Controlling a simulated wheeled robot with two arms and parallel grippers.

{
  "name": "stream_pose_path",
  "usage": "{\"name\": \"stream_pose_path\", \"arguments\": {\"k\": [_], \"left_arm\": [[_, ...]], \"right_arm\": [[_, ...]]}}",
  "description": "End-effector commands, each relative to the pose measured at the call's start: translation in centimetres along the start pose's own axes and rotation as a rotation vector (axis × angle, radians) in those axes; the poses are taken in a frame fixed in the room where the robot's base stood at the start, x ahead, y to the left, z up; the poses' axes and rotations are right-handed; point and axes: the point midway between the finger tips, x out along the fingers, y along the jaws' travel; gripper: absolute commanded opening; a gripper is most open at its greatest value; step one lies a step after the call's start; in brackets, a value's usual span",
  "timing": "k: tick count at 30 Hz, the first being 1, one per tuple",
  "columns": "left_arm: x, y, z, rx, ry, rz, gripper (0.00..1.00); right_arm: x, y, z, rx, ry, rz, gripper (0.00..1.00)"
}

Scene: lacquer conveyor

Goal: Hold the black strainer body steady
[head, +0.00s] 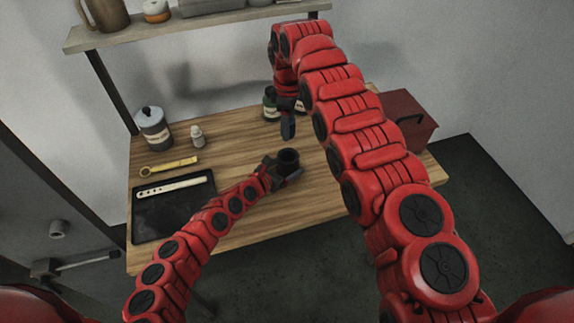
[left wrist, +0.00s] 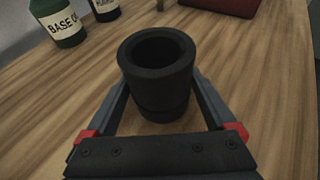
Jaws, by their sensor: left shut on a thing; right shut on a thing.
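The black strainer body (head: 288,158) stands upright over the wooden table, with its round open mouth facing up. In the left wrist view the strainer body (left wrist: 158,82) sits between the two fingers of my left gripper (head: 284,170), which is shut on it.
A green bottle (head: 269,104) and a dark bottle (left wrist: 104,8) stand close behind. A red box (head: 408,117) is at the right. A dark tray (head: 165,216), yellow tool (head: 170,168), small white bottle (head: 197,137) and grey canister (head: 154,130) are at the left.

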Motion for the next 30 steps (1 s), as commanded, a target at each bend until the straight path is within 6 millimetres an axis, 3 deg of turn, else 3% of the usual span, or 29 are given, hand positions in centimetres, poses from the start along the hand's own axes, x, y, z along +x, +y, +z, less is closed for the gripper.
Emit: {"name": "stream_pose_path", "arguments": {"k": [7,20,30], "left_arm": [[0.0,0.0,0.0,0.000,0.000,0.000,0.13],[0.0,0.0,0.0,0.000,0.000,0.000,0.13],[0.0,0.0,0.0,0.000,0.000,0.000,0.13]], "right_arm": [[3.0,0.0,0.1,0.016,0.000,0.002,0.00],[3.4,0.0,0.0,0.017,0.000,0.000,0.00],[6.2,-0.1,0.0,0.016,0.000,-0.003,0.00]]}}
